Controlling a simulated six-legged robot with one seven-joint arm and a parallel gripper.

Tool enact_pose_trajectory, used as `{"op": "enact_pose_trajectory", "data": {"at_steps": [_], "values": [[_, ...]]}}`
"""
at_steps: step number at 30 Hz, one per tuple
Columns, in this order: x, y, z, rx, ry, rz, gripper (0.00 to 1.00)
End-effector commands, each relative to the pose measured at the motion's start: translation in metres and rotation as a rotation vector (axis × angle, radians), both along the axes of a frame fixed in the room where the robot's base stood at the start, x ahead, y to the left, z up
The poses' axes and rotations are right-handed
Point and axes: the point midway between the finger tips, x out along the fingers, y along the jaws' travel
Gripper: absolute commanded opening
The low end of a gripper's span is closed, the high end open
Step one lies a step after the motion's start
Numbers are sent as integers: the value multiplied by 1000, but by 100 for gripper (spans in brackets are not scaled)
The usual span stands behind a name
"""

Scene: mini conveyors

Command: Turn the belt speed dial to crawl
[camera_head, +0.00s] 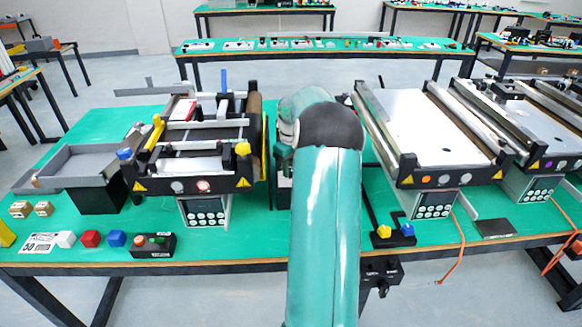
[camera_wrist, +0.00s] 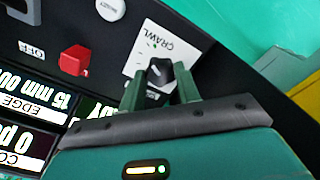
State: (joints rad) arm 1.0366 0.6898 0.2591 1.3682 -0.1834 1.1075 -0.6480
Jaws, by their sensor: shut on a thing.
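The belt speed dial is a small black knob (camera_wrist: 159,71) on a white plate (camera_wrist: 150,42) marked CRAWL, on a dark panel in the wrist view. My gripper (camera_wrist: 161,78) has one green finger on each side of the knob and is shut on it. The CRAWL word sits just beyond the knob, on its upper side in the picture. Lower markings are partly covered by the fingers, and the exact pointing of the knob is too small to tell. In the head view my arm hides the gripper and the dial.
The head view shows a left conveyor (camera_head: 203,166), a right conveyor (camera_head: 440,130) and a button box (camera_head: 153,245) on the green table (camera_head: 250,225).

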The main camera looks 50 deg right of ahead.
Motion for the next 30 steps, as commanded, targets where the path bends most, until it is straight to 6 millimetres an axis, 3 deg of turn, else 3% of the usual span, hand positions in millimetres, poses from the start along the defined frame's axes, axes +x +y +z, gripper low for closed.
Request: {"op": "enact_pose_trajectory", "data": {"at_steps": [12,30], "values": [[1,0,1,-3,-4,-234,10],[1,0,1,-3,-4,-275,10]]}}
